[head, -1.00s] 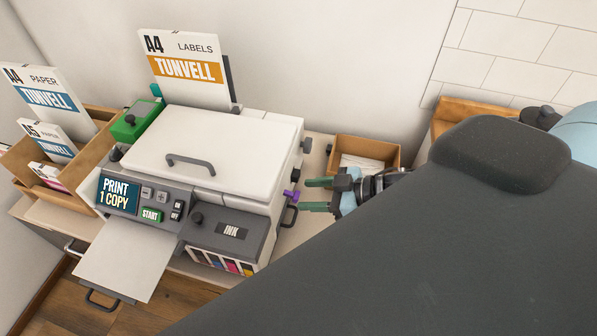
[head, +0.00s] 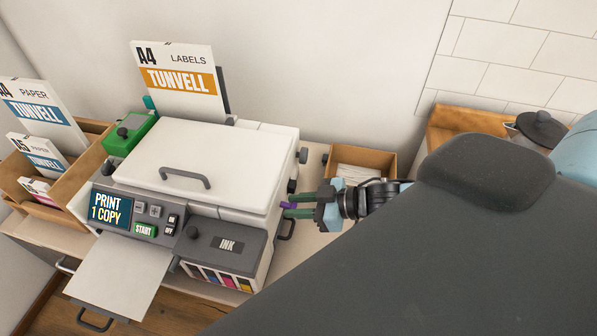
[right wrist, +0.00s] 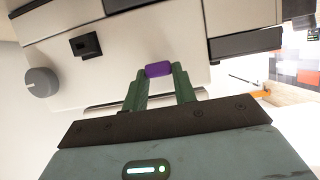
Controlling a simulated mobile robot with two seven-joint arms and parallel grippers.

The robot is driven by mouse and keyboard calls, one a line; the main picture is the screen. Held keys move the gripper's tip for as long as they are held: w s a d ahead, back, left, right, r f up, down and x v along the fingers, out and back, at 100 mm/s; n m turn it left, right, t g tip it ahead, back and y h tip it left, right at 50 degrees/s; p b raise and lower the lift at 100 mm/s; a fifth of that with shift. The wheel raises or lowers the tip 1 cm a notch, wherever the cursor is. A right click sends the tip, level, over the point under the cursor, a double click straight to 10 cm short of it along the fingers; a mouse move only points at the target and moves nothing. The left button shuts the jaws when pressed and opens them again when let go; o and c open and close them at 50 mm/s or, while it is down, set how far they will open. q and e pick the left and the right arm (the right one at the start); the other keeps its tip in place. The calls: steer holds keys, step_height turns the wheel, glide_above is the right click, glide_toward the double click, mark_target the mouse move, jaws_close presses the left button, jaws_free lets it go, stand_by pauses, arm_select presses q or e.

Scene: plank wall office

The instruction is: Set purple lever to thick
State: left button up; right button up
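The purple lever (head: 289,205) sticks out from the right side of the white printer (head: 215,165). In the right wrist view the lever (right wrist: 158,70) lies between my right fingertips and fills the gap. My right gripper (head: 291,206) reaches in from the right, its green fingers closed on either side of the lever. In the right wrist view the gripper (right wrist: 160,78) points at the printer's side. No thickness marking can be read in either view. My left gripper is not in view.
A black handle (head: 286,229) sits just below the lever on the printer's side. A grey knob (right wrist: 41,82) is on the same side panel. An open cardboard box (head: 376,158) stands behind my gripper. A dark part of my arm covers the lower right.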

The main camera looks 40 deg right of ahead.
steer(key=c, duration=0.3)
steer(key=shift+f+t+y, duration=0.25)
steer(key=shift+t+y, duration=0.05)
steer(key=shift+t, duration=0.1)
steer(key=shift+c, duration=0.2)
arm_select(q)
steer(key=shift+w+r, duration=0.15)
arm_select(e)
steer(key=shift+f+t+y, duration=0.1)
steer(key=shift+t+y, duration=0.2)
steer(key=o, duration=1)
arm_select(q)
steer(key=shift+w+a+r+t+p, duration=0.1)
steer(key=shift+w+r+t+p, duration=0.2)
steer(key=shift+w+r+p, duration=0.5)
arm_select(e)
steer(key=v, duration=0.7)
steer(key=shift+s+d, duration=0.25)
steer(key=shift+s, duration=0.05)
